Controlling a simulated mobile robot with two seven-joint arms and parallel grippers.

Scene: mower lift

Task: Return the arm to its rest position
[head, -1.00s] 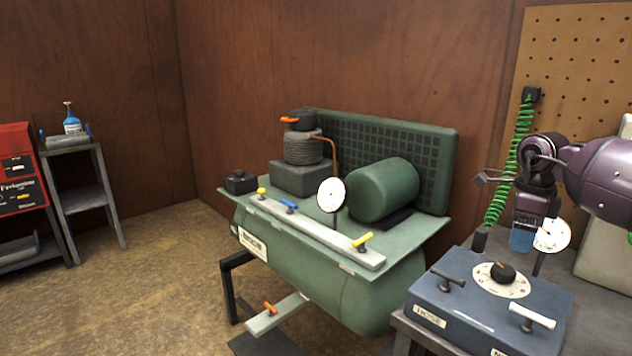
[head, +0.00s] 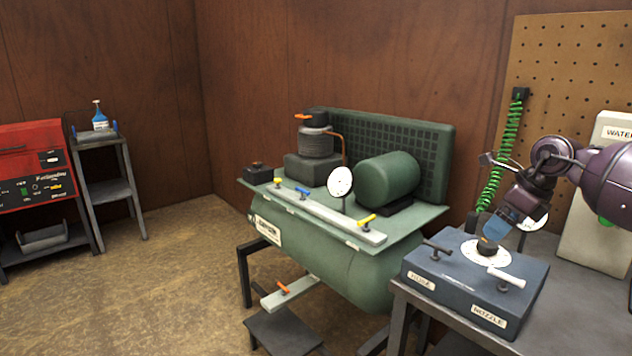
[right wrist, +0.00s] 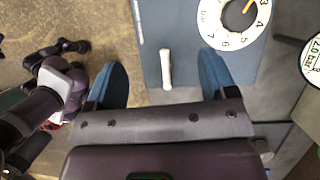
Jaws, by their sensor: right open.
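My right arm (head: 590,180) reaches in from the right in the head view. Its right gripper (head: 497,232) hangs over the blue control box (head: 440,283), tilted down to the left, and overlaps the dial's knob in the picture. In the right wrist view its two blue fingers stand wide apart with nothing between them; the gripper (right wrist: 163,82) is open. The white nozzle handle (right wrist: 166,68) shows below and between the fingers, apart from them. The dial (right wrist: 232,22) lies further ahead to the right. My left gripper is not seen in the head view.
The grey bench (head: 560,272) carries the control box, a partly hidden gauge and a pale water container (head: 596,215). A green compressor (head: 330,255) stands left of it. A red cabinet (head: 30,165) and a grey stand (head: 110,190) are far left; open floor lies between.

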